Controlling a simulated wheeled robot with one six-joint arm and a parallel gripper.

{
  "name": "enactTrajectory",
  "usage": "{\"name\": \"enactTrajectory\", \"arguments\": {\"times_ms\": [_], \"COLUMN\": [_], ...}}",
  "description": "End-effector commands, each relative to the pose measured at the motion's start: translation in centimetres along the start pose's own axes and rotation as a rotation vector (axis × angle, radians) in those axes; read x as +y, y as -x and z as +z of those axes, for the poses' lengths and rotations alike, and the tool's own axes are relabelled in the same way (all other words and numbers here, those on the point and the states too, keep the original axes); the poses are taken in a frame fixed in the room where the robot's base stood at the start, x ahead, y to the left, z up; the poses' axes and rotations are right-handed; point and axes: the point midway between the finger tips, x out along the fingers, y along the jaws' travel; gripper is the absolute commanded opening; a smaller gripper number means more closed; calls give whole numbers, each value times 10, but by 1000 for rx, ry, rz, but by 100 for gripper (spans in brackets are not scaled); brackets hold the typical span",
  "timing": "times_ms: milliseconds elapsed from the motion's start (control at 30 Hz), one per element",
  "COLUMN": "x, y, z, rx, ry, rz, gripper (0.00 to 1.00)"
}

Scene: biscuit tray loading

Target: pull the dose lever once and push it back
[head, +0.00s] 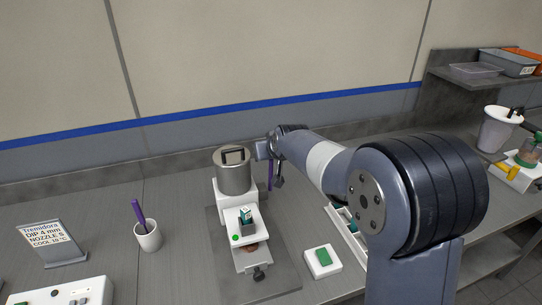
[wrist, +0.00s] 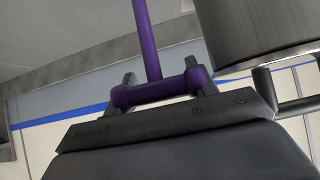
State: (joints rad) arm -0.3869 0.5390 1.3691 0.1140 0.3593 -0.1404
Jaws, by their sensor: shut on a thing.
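The dosing machine (head: 224,196) is white, with a round steel hopper (head: 233,178) on top. It stands on a grey plate in the middle of the counter. The purple dose lever (head: 270,176) shows just right of the hopper, partly hidden by my arm. In the wrist view the lever (wrist: 147,40) is a purple rod ending in a crossbar, beside the steel hopper (wrist: 255,32). My gripper (wrist: 158,90) is shut on the crossbar, with a finger near each end. In the head view my gripper (head: 275,160) is right of the hopper, mostly hidden by its own wrist.
A white cup (head: 148,238) with a purple stick and a printed sign (head: 52,245) stand left. A green block (head: 323,257) on a white pad and a compartmented tray (head: 350,238) lie right. A white bucket (head: 496,132) stands far right. The counter between cup and machine is clear.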

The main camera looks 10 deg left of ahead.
Motion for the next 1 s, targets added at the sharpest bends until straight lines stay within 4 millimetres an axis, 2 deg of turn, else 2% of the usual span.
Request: {"name": "enactTrajectory", "arguments": {"times_ms": [200, 633, 667, 900, 1000], "x": [0, 0, 0, 0, 0], "y": [-7, -8, -8, -7, -6], "z": [-1, 1, 1, -1, -2], "rx": [-3, -8, -8, -5, -4], "ry": [0, 0, 0, 0, 0], "rz": [-1, -1, -1, 0, -1], "gripper": [14, 13, 57, 76, 76]}}
